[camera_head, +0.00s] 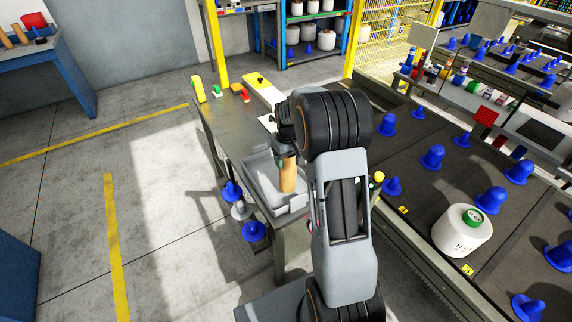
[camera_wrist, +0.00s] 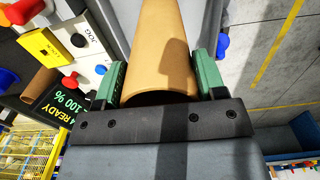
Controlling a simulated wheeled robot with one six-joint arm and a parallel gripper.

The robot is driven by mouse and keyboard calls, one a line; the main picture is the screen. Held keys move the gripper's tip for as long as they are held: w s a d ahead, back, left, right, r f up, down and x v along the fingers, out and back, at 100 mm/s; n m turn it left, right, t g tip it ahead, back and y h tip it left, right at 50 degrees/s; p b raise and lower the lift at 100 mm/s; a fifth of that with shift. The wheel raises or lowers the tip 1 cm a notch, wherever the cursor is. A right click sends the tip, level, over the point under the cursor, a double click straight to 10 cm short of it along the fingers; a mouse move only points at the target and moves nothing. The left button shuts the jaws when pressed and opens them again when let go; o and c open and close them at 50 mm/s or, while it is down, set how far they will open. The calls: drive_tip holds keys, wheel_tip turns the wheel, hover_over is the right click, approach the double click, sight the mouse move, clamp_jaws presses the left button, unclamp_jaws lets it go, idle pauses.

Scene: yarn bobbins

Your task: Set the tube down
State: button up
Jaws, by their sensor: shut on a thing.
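A tan cardboard tube (camera_head: 288,177) hangs upright below my gripper (camera_head: 286,155) in the head view. In the wrist view the tube (camera_wrist: 162,45) lies between the two green finger pads of my gripper (camera_wrist: 160,75), which is shut on it. The lower end of the tube overlaps the grey tray (camera_head: 262,168) on the metal table. I cannot tell whether the tube touches the tray floor. My arm hides part of the tray's right side.
The metal table (camera_head: 228,128) carries a yellow block (camera_head: 198,88) and small coloured buttons farther back. On the right, a dark rack holds several blue pegs (camera_head: 433,157) and a white bobbin (camera_head: 462,231). Floor at left is clear.

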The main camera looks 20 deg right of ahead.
drive_tip(key=shift+w+a+f, duration=0.2)
drive_tip(key=shift+w+f, duration=0.15)
drive_tip(key=shift+f, duration=1.75)
drive_tip(key=shift+f, duration=0.15)
drive_tip(key=o, duration=1.2)
drive_tip(key=shift+c, duration=0.2)
